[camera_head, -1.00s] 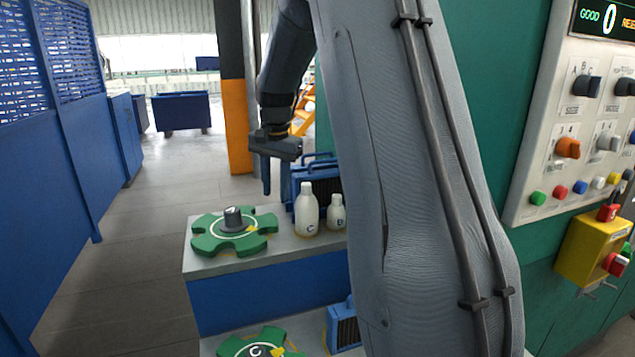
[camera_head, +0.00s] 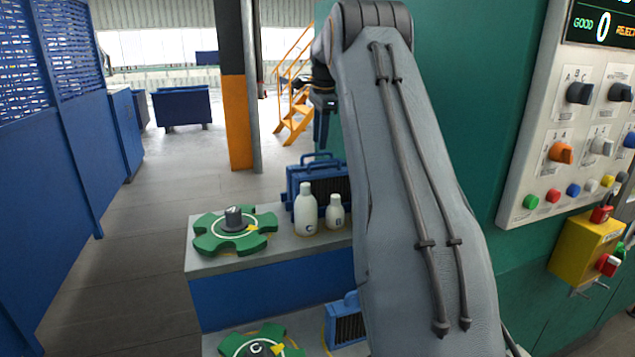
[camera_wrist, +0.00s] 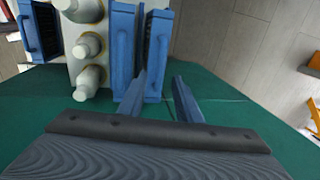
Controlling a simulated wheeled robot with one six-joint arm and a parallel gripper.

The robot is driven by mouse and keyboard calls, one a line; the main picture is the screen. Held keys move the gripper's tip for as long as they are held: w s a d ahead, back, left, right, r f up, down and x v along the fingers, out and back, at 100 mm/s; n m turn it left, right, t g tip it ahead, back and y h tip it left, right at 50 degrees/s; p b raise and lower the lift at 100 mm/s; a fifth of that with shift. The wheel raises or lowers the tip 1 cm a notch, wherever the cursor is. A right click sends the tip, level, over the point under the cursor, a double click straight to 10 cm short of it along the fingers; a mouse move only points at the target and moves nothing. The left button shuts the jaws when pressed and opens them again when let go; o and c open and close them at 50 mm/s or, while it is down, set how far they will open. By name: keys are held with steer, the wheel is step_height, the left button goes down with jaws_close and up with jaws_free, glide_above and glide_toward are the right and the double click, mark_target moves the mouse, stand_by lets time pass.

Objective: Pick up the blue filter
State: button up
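Two blue filters with dark ribbed faces and top handles stand side by side at the back of the upper shelf (camera_head: 205,265), where the front one (camera_head: 295,187) partly hides the other. In the wrist view one blue filter (camera_wrist: 122,45) is left of the fingers' gap, and the other (camera_wrist: 157,50) lines up with the gap. A third blue filter (camera_head: 346,322) is on the lower shelf, partly behind my arm. My gripper (camera_wrist: 160,75) is open and empty, its fingers apart. In the head view it is above the filters, partly hidden by my arm.
White bottles (camera_head: 306,210) (camera_head: 335,212) stand just in front of the filters. A green star-shaped wheel (camera_head: 212,240) sits at the shelf's left, another below. A control panel (camera_head: 540,180) and yellow box (camera_head: 580,250) are on the right. The floor at left is clear.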

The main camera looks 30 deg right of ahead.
steer(key=shift+w+a+f+p, duration=0.1)
steer(key=shift+w+f+p, duration=0.15)
steer(key=shift+f+p, duration=0.6)
steer(key=shift+w+a+f+p, duration=0.1)
steer(key=shift+w+f+p, duration=0.15)
steer(key=shift+f, duration=1.2)
steer(key=shift+c, duration=0.3)
jaws_close()
